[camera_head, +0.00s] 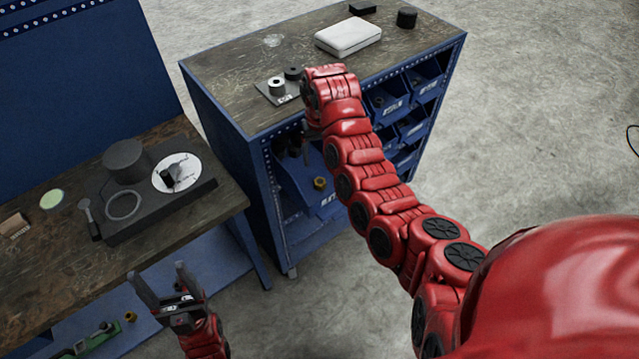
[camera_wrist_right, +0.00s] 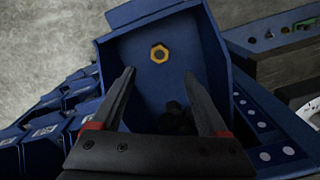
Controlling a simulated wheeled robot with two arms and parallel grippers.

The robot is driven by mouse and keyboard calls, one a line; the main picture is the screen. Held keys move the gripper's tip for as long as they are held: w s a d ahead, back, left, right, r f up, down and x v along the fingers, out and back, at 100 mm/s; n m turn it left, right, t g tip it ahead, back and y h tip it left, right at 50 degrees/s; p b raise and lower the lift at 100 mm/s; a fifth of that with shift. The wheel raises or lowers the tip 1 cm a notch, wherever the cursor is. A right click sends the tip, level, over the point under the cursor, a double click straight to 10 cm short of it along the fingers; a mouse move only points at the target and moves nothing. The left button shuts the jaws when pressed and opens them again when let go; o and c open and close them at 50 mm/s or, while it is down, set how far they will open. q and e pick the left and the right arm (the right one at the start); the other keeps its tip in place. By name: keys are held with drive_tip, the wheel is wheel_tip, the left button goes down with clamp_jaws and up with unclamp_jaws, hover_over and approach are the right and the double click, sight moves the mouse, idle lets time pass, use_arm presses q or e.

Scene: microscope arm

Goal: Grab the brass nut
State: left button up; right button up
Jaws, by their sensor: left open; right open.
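The brass nut (camera_head: 320,183) lies in an open blue bin (camera_head: 297,187) at the front of the blue cabinet. In the right wrist view the nut (camera_wrist_right: 159,53) lies flat in the bin, ahead of the fingertips and roughly centred between them. My right gripper (camera_wrist_right: 159,74) is open and empty, pointing into the bin without touching the nut. In the head view its fingers are largely hidden by my right arm. My left gripper (camera_head: 158,269) is open and empty, in front of the left workbench, away from the nut.
Dark parts (camera_wrist_right: 175,115) lie in the same bin, between my right fingers in the wrist view. More blue bins (camera_head: 385,100) are to the right. The workbench (camera_head: 50,275) holds a dark device (camera_head: 145,205). A white case (camera_head: 348,37) lies on the cabinet top.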

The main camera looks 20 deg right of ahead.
sight(320, 182)
wheel_tip(320, 182, down, 4)
drive_tip(key=shift+w+r+b, duration=0.15)
drive_tip(key=shift+r+b, duration=0.05)
drive_tip(key=shift+b, duration=0.45)
drive_tip(key=shift+f, duration=0.35)
drive_tip(key=shift+s+f, duration=0.2)
drive_tip(key=shift+f, duration=0.4)
drive_tip(key=shift+w+f+p, duration=0.15)
drive_tip(key=shift+f+p, duration=0.3)
drive_tip(key=shift+p, duration=0.3)
wheel_tip(320, 182, down, 3)
drive_tip(key=shift+r+p, duration=0.1)
drive_tip(key=shift+p, duration=0.65)
drive_tip(key=shift+f, duration=0.85)
clamp_jaws()
